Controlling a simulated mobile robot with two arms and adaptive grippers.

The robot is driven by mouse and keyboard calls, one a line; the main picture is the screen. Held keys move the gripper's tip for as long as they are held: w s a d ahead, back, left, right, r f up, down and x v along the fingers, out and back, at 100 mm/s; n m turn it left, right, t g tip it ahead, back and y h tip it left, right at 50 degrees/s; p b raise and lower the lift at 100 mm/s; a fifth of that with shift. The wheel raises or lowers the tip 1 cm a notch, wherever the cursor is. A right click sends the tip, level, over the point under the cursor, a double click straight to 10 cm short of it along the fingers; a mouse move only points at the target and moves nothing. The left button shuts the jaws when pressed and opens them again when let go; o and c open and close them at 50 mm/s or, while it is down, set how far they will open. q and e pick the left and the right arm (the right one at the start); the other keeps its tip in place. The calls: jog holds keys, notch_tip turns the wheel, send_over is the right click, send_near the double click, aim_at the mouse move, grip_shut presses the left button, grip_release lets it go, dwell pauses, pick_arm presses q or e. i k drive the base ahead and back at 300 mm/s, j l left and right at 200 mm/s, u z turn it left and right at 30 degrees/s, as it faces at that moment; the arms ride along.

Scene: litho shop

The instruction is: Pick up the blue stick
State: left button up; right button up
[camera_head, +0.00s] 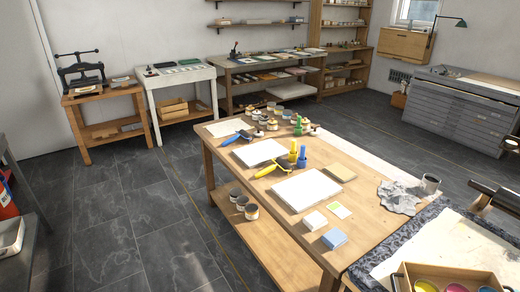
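I see no plain blue stick that I can name for sure. A blue-handled roller (239,137) lies at the far left of the wooden worktable (228,168). A small pale blue block (334,238) lies near the table's front edge, beside a white block (314,220). Neither of my grippers shows in the head view.
A tray of inks (452,272) stands at the lower right. The floor (120,215) left of the table is clear.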

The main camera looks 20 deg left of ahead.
aim_at(302, 154)
jog(key=i+j+u, duration=0.1)
jog(key=u, duration=0.2)
jog(key=j+z, duration=0.1)
jog(key=z, duration=1.3)
jog(key=u, duration=1.4)
jog(key=z, duration=0.4)
jog(key=i+j+z, duration=0.3)
jog(key=j+z, duration=0.25)
jog(key=i+j+z, duration=0.3)
jog(key=k, duration=0.1)
